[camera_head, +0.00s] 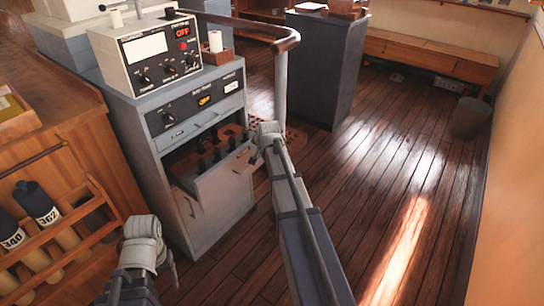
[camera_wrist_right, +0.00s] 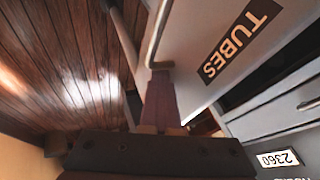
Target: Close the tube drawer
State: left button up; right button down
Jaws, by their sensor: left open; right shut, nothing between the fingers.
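The tube drawer (camera_head: 228,185) stands pulled out of the grey cabinet, with dark tubes inside. Its front also shows in the right wrist view (camera_wrist_right: 195,35), with a black TUBES label (camera_wrist_right: 241,42) and a metal handle bar (camera_wrist_right: 156,35). My right gripper (camera_head: 265,145) is at the drawer front's right end. In the right wrist view its fingers (camera_wrist_right: 160,100) are shut and empty, close to the handle bar; I cannot tell whether they touch. My left gripper (camera_head: 147,242) is low in front of the cabinet, open and apart from the drawer. Its fingertips are hard to make out.
The grey cabinet (camera_head: 165,150) carries a radio-like instrument (camera_head: 148,52). A wooden rack (camera_head: 75,235) with numbered tubes stands at the lower left. A handrail (camera_head: 281,85) rises behind the drawer. The plank floor (camera_head: 390,180) at the right is clear, with a bin (camera_head: 469,118) farther back.

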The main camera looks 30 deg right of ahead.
send_near(239, 144)
jog(key=w+f, duration=0.1)
jog(key=w, duration=0.1)
jog(key=w+f, duration=0.1)
jog(key=w, duration=0.1)
jog(key=w+f, duration=0.1)
jog(key=w, duration=0.2)
jog(key=shift+a+f, duration=0.15)
jog(key=shift+a, duration=0.25)
jog(key=shift+s+d, duration=0.15)
jog(key=shift+s, duration=0.3)
jog(key=s, duration=0.1)
jog(key=s+d, duration=0.1)
jog(key=s, duration=0.1)
jog(key=shift+s+d, duration=0.1)
jog(key=shift+s, duration=0.1)
jog(key=p+v, duration=0.8)
jog(key=v, duration=0.1)
jog(key=shift+r, duration=0.35)
